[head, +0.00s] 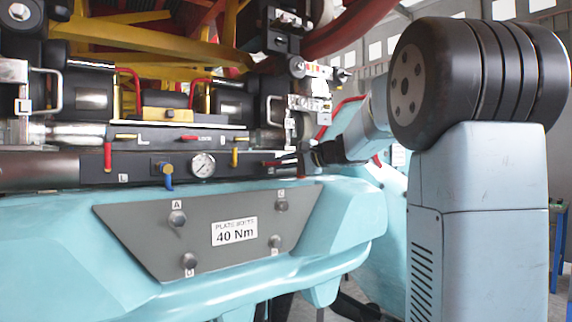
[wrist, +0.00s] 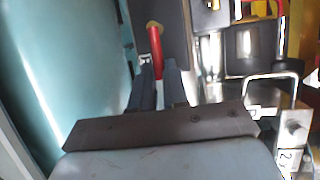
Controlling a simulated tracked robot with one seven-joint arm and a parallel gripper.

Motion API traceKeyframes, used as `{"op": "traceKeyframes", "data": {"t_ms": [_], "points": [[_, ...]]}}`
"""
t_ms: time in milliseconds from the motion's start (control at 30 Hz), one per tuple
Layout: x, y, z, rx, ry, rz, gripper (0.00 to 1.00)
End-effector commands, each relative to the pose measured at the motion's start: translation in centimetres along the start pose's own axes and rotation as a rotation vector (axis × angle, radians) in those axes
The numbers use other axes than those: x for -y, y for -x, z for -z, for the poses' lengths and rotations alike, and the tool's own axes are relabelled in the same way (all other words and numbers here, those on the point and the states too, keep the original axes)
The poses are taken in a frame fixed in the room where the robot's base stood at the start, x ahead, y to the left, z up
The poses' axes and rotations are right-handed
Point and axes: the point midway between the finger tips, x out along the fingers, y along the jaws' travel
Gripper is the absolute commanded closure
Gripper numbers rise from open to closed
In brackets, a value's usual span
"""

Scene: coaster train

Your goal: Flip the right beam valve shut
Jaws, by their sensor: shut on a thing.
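The right beam valve's red lever (head: 271,163) is at the right end of the dark beam (head: 132,176). In the head view it looks roughly level, pointing right toward my gripper (head: 292,160). In the wrist view the red lever (wrist: 155,45) runs down from its pivot into my gripper (wrist: 159,82). The two grey fingers are shut on the lever, one on each side. The lever's end is hidden between the fingers.
A left red lever (head: 107,154) hangs down on the same beam. A blue lever (head: 168,176), a pressure gauge (head: 203,165) and a yellow lever (head: 235,155) sit between them. The pale blue body (head: 75,235) lies below. A metal handle (wrist: 276,77) is close to my wrist.

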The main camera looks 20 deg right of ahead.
Motion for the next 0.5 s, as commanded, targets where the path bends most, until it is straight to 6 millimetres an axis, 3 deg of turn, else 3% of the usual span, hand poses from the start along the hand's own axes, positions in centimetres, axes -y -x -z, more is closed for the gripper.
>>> {"op": "traceKeyframes", "data": {"t_ms": [500], "points": [[0.24,0.26,0.18,-0.021,0.074,-0.035,1.0]]}}
